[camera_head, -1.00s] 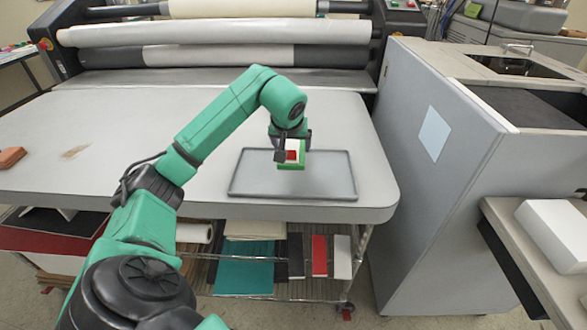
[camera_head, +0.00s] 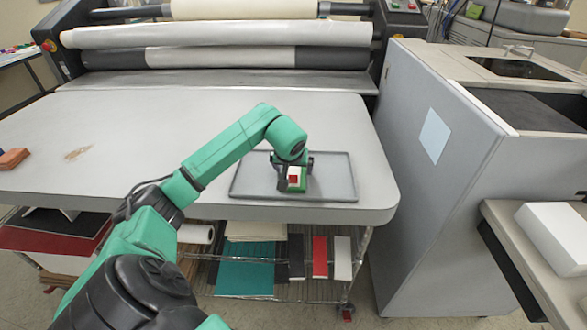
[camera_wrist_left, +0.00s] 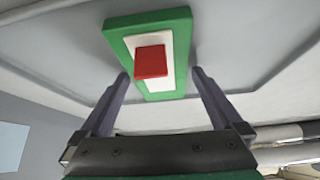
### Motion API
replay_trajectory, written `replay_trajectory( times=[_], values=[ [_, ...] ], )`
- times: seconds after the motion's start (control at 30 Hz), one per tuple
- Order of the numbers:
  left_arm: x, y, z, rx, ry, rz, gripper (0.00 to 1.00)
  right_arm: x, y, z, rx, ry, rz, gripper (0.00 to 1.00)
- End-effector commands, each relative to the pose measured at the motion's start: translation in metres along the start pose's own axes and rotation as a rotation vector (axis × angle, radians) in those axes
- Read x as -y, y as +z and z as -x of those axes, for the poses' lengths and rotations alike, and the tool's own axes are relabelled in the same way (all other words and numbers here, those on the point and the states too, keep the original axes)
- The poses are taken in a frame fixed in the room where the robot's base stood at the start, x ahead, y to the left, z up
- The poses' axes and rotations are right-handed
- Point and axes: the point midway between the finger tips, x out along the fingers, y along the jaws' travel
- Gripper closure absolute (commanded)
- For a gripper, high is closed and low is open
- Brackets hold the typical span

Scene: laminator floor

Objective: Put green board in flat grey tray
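The green board (camera_head: 297,187) has a white layer and a red block on top and sits low inside the flat grey tray (camera_head: 336,190). In the left wrist view the green board (camera_wrist_left: 117,38) looks flat, with the tray floor around it. My left gripper (camera_head: 294,181) points down over the tray, one finger on each side of the board. Whether the board's underside rests on the tray is hidden. My right gripper is in neither view.
The tray stands near the right front of the grey table (camera_head: 100,135). Large rollers (camera_head: 215,35) stand behind, and a grey cabinet (camera_head: 440,180) stands to the right. The table left of the tray is mostly clear.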

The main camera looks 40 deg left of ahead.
Motion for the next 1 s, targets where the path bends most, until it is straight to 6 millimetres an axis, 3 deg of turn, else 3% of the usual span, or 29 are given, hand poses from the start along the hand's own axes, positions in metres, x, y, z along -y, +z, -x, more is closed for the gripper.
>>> replay_trajectory(
  times=[0.17, 0.5, 0.63, 1.0],
  values=[
    [0.000, -0.002, 0.023, -0.007, 0.000, -0.001, 0.00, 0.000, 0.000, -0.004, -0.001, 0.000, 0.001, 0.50],
    [0.000, -0.002, 0.110, -0.005, 0.001, 0.000, 0.00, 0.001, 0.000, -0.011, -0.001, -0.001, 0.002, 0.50],
    [0.000, -0.001, 0.121, -0.001, 0.000, 0.000, 0.00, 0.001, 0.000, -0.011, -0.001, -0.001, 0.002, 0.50],
    [0.000, -0.001, 0.122, 0.000, 0.000, 0.000, 0.00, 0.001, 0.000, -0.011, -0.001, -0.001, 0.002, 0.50]
  ],
)
